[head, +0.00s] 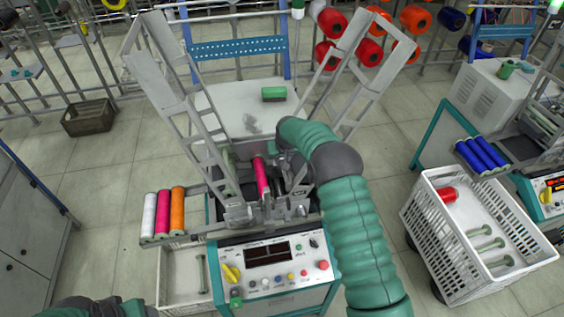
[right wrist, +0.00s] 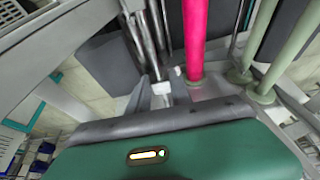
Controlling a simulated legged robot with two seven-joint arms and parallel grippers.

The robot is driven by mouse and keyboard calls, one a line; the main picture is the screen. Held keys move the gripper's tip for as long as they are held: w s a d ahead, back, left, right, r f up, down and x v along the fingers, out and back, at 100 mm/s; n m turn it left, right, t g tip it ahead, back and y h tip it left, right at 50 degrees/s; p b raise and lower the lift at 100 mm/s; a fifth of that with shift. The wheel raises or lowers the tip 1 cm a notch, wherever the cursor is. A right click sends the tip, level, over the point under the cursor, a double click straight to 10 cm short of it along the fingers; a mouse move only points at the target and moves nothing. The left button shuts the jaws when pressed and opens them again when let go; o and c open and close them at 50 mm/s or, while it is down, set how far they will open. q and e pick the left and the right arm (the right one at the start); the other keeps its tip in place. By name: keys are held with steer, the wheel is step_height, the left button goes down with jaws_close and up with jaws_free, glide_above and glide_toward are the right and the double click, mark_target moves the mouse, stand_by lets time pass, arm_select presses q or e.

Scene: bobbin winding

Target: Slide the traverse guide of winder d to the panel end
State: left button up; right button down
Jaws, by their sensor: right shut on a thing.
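The winder (head: 248,106) stands in front of me, its control panel (head: 268,262) facing me. A pink bobbin (head: 261,178) is mounted in it and also shows in the right wrist view (right wrist: 194,42). My right gripper (head: 284,168) reaches down into the mechanism just right of the pink bobbin, partly hidden by my arm. In the right wrist view, my gripper (right wrist: 158,92) is shut on a small pale piece beside metal rods (right wrist: 154,30); it looks like the traverse guide, but its shape is mostly hidden. My left arm shows only at the bottom-left edge; its gripper is out of view.
White, pink and orange bobbins (head: 163,213) stand on a rack left of the panel. A green block (head: 274,93) lies on the winder's top. A white crate (head: 430,232) with a red bobbin and empty spools stands at the right. Angled frame arms (head: 180,95) flank the mechanism.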

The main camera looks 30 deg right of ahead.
steer(key=c, duration=1.6)
jaws_free()
steer(key=shift+w+d+f, duration=0.15)
steer(key=shift+w+f, duration=0.05)
steer(key=shift+w, duration=0.15)
steer(key=shift+o, duration=1.4)
steer(key=shift+d, duration=0.1)
steer(key=shift+o, duration=0.8)
steer(key=shift+s+r, duration=0.1)
steer(key=shift+s, duration=0.1)
steer(key=shift+s+a+r, duration=0.25)
steer(key=shift+s+r, duration=0.05)
steer(key=shift+s, duration=0.05)
steer(key=shift+a+r, duration=0.1)
steer(key=shift+a, duration=0.1)
arm_select(q)
steer(key=shift+s+b+x, duration=0.25)
steer(key=shift+b+x, duration=0.9)
steer(key=shift+b, duration=0.1)
arm_select(e)
steer(key=v, duration=1.6)
steer(key=shift+s+r, duration=0.15)
steer(key=shift+r, duration=0.15)
arm_select(q)
steer(key=shift+d+f, duration=0.1)
steer(key=shift+f, duration=0.05)
arm_select(e)
steer(key=shift+d, duration=0.1)
